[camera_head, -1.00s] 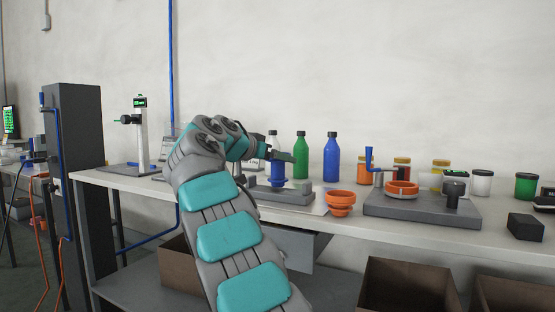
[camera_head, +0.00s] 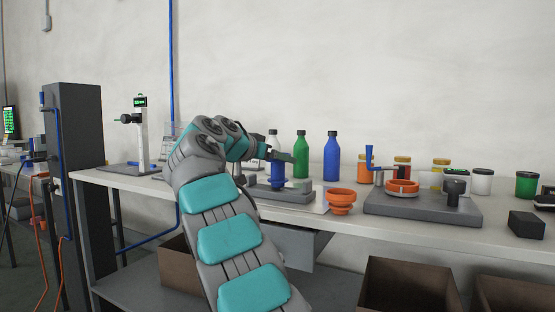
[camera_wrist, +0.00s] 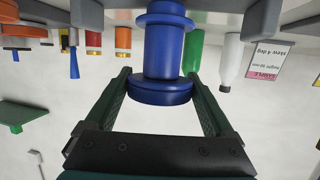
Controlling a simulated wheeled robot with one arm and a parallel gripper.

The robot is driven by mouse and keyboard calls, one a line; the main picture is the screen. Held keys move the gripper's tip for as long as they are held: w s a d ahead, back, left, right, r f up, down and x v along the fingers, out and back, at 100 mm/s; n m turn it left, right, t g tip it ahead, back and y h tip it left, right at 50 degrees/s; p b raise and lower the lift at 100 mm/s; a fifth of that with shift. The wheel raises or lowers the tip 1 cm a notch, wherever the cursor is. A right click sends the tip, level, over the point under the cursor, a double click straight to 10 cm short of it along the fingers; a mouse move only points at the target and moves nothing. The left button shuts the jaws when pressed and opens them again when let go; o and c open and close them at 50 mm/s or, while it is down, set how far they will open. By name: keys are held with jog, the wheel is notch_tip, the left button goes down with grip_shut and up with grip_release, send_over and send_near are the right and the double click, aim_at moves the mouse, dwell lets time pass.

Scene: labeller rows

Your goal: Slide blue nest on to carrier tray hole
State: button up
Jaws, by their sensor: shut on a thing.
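The blue nest (camera_head: 278,174) is a stepped cylinder with wide collars. In the wrist view the nest (camera_wrist: 164,50) stands between the two dark fingers of my gripper (camera_wrist: 160,84), which is shut on it. In the head view my gripper (camera_head: 281,156) is over the grey carrier tray (camera_head: 290,195) on the bench. The nest hangs upright below the gripper, its lower end at the tray. My gripper and the tray's edge partly hide that end, and I cannot tell whether it sits in the hole.
An orange nest (camera_head: 341,199) stands just right of the tray. A grey fixture (camera_head: 423,206) with an orange ring is further right. Green (camera_head: 300,157) and blue (camera_head: 331,160) bottles stand behind. Open boxes (camera_head: 406,287) are below the bench.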

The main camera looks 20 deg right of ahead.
aim_at(273, 165)
jog(key=shift+f+b, duration=1.05)
jog(key=shift+f, duration=0.05)
jog(key=o, duration=1.1)
jog(key=shift+v, duration=3.9)
